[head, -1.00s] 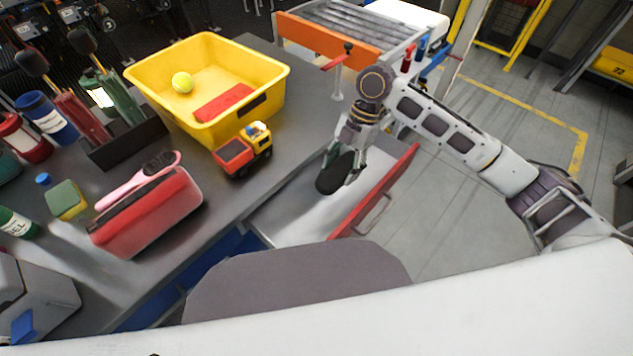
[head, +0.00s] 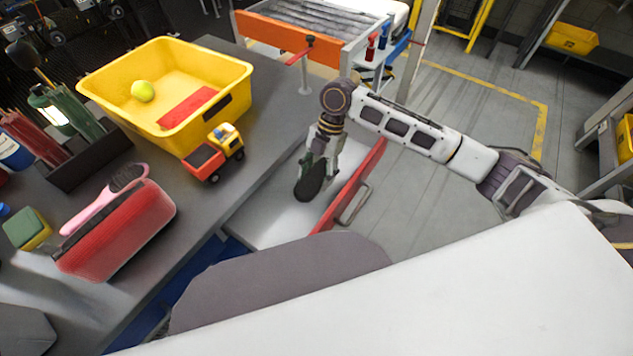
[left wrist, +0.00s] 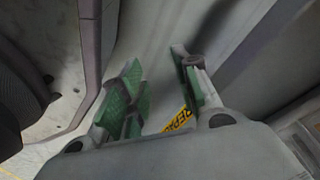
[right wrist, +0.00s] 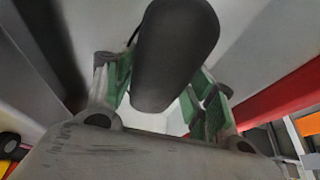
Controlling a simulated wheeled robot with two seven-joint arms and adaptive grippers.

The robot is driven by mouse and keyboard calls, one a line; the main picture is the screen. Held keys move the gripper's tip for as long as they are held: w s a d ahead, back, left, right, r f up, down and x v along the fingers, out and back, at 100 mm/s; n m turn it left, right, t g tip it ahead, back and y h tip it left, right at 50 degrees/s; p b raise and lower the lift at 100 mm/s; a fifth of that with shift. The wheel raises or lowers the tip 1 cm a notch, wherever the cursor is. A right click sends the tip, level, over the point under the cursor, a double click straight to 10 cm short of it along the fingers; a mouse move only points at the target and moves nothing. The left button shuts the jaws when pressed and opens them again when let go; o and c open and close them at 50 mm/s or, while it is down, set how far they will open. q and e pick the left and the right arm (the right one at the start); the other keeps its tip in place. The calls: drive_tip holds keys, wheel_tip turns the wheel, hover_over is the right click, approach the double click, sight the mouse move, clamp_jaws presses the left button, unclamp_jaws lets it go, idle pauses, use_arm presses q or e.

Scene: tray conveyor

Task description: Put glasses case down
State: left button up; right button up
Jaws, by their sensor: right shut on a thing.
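The glasses case (head: 308,187) is a dark, rounded, elongated case. My right gripper (head: 322,160) is shut on it and holds it over the open drawer with the red front. In the right wrist view the case (right wrist: 172,55) sits between the green finger pads of the gripper (right wrist: 165,95). In that view a pale surface lies behind it; I cannot tell whether the case touches the drawer floor. My left gripper (left wrist: 160,95) is open and empty in the left wrist view, and it is not in the head view.
The open drawer (head: 270,215) has a red front (head: 350,185) with a handle. A conveyor (head: 315,20) stands behind.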

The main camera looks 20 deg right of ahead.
sight(317, 182)
drive_tip(key=shift+f, duration=1.45)
drive_tip(key=shift+f+b, duration=0.3)
drive_tip(key=shift+f, duration=0.25)
use_arm(q)
drive_tip(key=shift+w+d+r, duration=0.25)
drive_tip(key=shift+d+r, duration=0.1)
drive_tip(key=shift+r, duration=0.25)
drive_tip(key=shift+s, duration=0.1)
use_arm(e)
drive_tip(key=o, duration=1)
use_arm(q)
drive_tip(key=shift+w, duration=0.25)
use_arm(e)
drive_tip(key=shift+o, duration=0.2)
